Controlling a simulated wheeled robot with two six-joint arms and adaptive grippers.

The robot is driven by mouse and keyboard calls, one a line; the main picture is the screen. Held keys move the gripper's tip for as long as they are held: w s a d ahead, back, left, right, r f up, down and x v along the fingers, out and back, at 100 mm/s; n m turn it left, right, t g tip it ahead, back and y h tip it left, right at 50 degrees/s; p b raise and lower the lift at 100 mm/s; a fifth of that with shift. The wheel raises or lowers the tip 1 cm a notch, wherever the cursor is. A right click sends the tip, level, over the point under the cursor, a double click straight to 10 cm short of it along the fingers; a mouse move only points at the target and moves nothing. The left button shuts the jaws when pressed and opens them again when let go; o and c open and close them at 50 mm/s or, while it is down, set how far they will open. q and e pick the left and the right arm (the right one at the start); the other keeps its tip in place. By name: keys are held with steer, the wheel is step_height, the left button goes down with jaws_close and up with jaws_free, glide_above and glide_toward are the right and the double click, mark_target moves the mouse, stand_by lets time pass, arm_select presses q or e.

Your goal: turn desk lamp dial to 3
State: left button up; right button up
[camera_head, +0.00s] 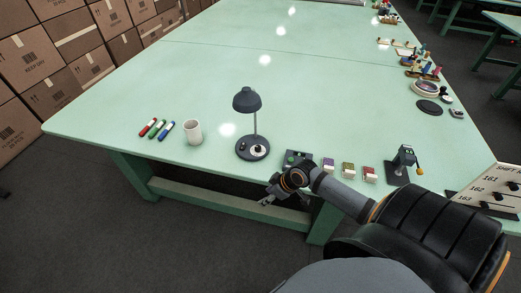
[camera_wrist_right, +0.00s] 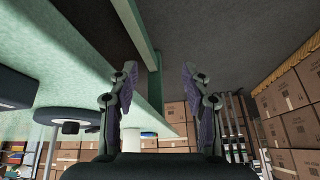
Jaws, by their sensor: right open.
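The dark desk lamp (camera_head: 247,101) stands upright near the table's front edge in the head view. Its round base carries a white dial (camera_head: 259,151) with a dark knob; the setting is too small to read. My right gripper (camera_head: 267,201) is open and empty, just off the table's front edge, below and slightly right of the lamp base and apart from it. In the right wrist view its spread fingers (camera_wrist_right: 159,75) have nothing between them. A dark round base with a knob, apparently the lamp's (camera_wrist_right: 66,115), shows left of the fingers. My left gripper is not in view.
A white cup (camera_head: 193,132) and several markers (camera_head: 157,129) lie left of the lamp. A dark box with buttons (camera_head: 297,158) stands right of it, close to my right arm, followed by small coloured blocks (camera_head: 348,170). The table (camera_head: 200,80) behind the lamp is clear.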

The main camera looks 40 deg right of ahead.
step_height(320, 180, up, 2)
steer(key=w+r+n, duration=0.1)
steer(key=t, duration=0.3)
glide_toward(258, 147)
steer(key=shift+m+y, duration=0.4)
steer(key=shift+y, duration=0.1)
steer(key=x, duration=0.8)
steer(key=shift+w+d+f+b, duration=0.15)
steer(key=shift+d+f+b, duration=0.15)
steer(key=shift+f+b, duration=0.05)
jaws_close()
